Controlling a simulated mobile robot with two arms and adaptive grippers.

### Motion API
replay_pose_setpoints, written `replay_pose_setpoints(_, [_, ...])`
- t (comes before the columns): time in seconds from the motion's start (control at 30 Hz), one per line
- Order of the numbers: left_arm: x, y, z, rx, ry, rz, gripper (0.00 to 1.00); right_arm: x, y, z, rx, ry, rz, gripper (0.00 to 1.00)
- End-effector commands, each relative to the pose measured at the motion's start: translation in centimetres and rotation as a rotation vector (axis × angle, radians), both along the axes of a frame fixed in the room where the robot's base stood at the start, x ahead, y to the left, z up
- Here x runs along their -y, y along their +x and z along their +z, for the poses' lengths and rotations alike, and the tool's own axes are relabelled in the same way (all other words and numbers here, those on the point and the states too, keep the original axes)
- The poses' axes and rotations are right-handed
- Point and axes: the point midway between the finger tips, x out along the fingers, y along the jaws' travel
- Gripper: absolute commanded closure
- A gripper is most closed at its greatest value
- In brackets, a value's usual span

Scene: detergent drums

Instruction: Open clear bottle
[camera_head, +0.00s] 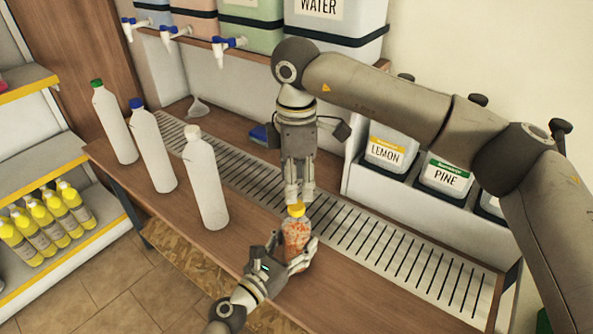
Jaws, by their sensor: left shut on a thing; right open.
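The clear bottle (294,233) stands upright near the counter's front edge, with orange-brown contents and a yellow cap (296,210). My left gripper (297,257) is shut around the bottle's lower body. My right gripper (299,196) comes down from above, pointing at the cap, with its fingertips just over or at the cap's top. Its fingers are open; whether they touch the cap cannot be told.
White bottles with green (115,125), blue (153,148) and white caps (206,180) stand left on the counter (356,290). A slotted metal grate (400,252) runs behind. Taps (228,44) overhang the back. Lemon (388,152) and pine (443,177) containers stand right.

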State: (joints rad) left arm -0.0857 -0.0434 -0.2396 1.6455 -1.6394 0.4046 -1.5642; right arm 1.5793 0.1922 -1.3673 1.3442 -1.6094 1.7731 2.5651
Motion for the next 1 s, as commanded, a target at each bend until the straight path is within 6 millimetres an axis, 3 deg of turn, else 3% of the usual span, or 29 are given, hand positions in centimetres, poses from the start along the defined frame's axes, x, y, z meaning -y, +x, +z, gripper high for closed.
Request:
replay_pose_setpoints(0.33, [0.0, 0.0, -0.1, -0.001, 0.001, 0.001, 1.0, 0.0, 0.0, -5.1, -0.002, 0.0, 0.001, 0.52])
replay_pose_setpoints(0.77, [-0.1, 0.0, -0.1, -0.001, 0.001, 0.001, 1.0, 0.0, 0.0, -6.1, 0.0, 0.001, 0.002, 0.52])
replay_pose_setpoints(1.0, [-0.1, 0.0, -0.1, -0.001, 0.001, 0.001, 1.0, 0.0, 0.0, -6.1, 0.0, 0.001, 0.002, 0.83])
